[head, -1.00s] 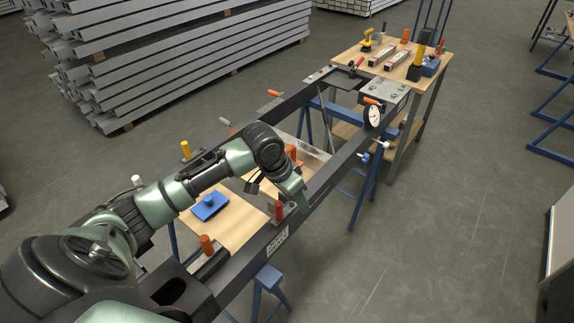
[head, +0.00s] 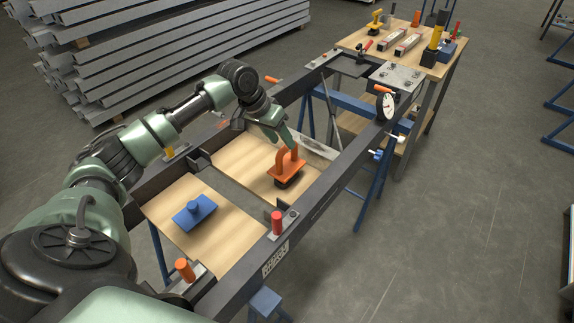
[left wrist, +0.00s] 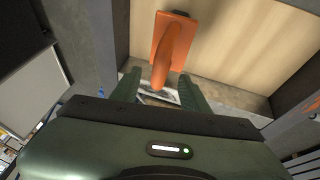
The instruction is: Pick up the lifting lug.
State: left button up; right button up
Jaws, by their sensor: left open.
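An orange piece with a flat plate and an upright looped handle (head: 287,167), which looks like the lifting lug, stands on a wooden board inside the dark frame. A dark shape shows under its near edge. My left gripper (head: 281,136) is open just above and behind it, pointing down. In the left wrist view the lug's plate (left wrist: 174,36) lies beyond the fingers, and its handle reaches back toward the gap between the open fingertips (left wrist: 160,82). I cannot tell whether a finger touches it. My right gripper is not in view.
A blue plate with a knob (head: 194,211) lies on the nearer board (head: 225,238). A red-handled clamp (head: 277,222) and a dial gauge (head: 386,106) sit along the frame's near beam (head: 325,188). A tool-laden workbench (head: 440,70) stands behind.

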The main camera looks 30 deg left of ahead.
aim_at(287, 162)
pick_arm(q)
jog(key=x, duration=0.4)
jog(key=shift+d, duration=0.1)
jog(key=shift+w+f, duration=0.1)
jog(key=shift+f, duration=0.15)
jog(key=shift+c, duration=0.9)
grip_shut()
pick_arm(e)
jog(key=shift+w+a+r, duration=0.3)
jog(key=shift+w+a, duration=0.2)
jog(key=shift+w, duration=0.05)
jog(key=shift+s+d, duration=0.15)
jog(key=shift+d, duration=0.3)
